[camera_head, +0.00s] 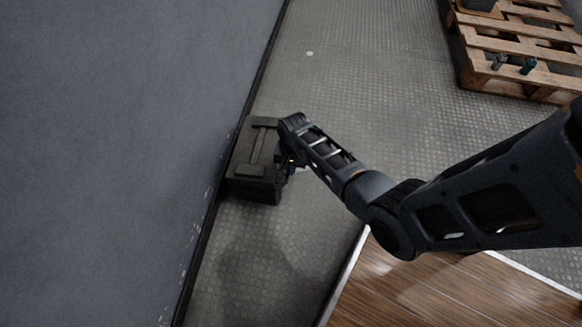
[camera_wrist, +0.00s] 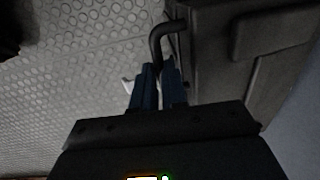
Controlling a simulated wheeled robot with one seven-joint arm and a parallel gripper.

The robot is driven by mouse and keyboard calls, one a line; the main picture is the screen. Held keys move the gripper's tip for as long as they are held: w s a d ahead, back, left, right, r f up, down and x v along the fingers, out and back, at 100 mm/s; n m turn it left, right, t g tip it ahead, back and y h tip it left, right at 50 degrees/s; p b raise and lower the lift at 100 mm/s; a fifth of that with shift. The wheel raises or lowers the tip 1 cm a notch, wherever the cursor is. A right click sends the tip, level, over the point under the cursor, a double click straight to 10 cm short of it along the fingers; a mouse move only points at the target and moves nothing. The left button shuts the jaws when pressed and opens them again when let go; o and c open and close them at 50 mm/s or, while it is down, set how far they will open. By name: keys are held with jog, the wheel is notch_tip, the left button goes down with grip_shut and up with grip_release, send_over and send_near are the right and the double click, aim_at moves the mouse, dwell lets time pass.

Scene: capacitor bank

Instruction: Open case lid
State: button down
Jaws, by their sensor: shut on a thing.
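A dark case (camera_head: 258,160) stands on the floor against the grey wall, and its lid looks closed. In the wrist view the case (camera_wrist: 215,50) fills the upper right, with a raised panel on it. A dark curved handle (camera_wrist: 162,35) sticks out from its side. My gripper (camera_wrist: 160,68) has its two blue fingers close together at the lower end of this handle, shut on it. In the head view my gripper (camera_head: 288,168) is at the right side of the case, mostly hidden by my arm.
The grey wall (camera_head: 110,130) runs along the left, right beside the case. A wooden pallet (camera_head: 515,55) with small items lies at the upper right. A brown wooden surface (camera_head: 430,290) is at the lower right. The studded floor (camera_head: 350,80) between is clear.

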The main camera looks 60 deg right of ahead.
jog(key=w+r+g+p, duration=0.1)
jog(key=r, duration=0.1)
jog(key=w+a+r+g+h+p, duration=0.1)
jog(key=w+r+g, duration=0.1)
jog(key=r, duration=0.1)
jog(key=w+r+g+p, duration=0.1)
jog(key=r, duration=0.1)
jog(key=shift+w+a+r+g+h, duration=0.3)
jog(key=shift+w+a+r, duration=0.05)
jog(key=shift+w+r, duration=0.05)
jog(key=w+a+r, duration=0.2)
jog(key=w+r, duration=0.2)
jog(key=w, duration=0.1)
jog(key=shift+w, duration=0.4)
jog(key=c, duration=1.2)
grip_release()
jog(key=shift+o, duration=0.2)
